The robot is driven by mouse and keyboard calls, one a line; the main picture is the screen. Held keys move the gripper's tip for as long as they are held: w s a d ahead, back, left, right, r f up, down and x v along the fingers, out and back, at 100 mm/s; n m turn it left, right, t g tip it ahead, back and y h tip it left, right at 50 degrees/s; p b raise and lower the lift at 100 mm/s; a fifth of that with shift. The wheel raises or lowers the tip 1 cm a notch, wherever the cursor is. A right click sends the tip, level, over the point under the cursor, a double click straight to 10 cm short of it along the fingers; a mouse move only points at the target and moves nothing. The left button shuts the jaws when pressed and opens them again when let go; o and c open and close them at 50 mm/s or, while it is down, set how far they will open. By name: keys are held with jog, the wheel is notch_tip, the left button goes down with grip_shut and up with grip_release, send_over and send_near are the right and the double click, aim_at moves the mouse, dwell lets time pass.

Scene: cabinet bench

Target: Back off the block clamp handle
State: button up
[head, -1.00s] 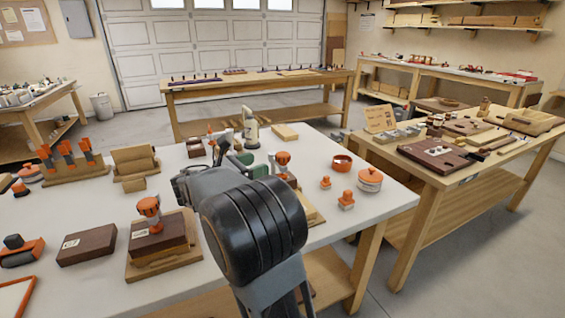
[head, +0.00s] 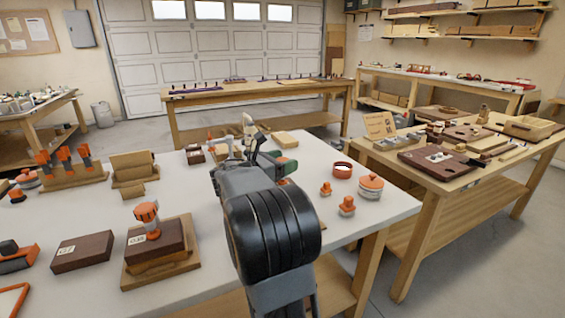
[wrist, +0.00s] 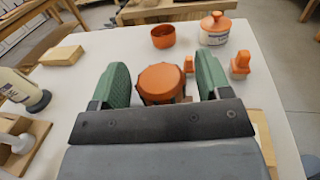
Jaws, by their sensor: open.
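An orange round ribbed handle (wrist: 161,83) shows between my gripper's green fingers in the wrist view, with a small gap on each side. My gripper (wrist: 160,68) is open and around the handle, with no visible contact. In the head view one green finger of my gripper (head: 279,164) shows beyond my arm, which hides the handle and most of what is under it. A second orange-handled clamp (head: 147,216) stands on a dark block on a wooden base at the left front of the bench.
An orange cup (head: 342,170), a lidded orange-and-white jar (head: 369,188) and small orange knobs (head: 347,206) stand at right. A pale wooden block (wrist: 62,55) and a cream bottle (wrist: 20,88) are to the left in the wrist view. The white bench's right edge (head: 400,212) is near.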

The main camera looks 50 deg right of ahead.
jog(key=shift+c, duration=0.4)
jog(key=c, duration=0.9)
jog(key=shift+o, duration=0.2)
jog(key=shift+t, duration=0.3)
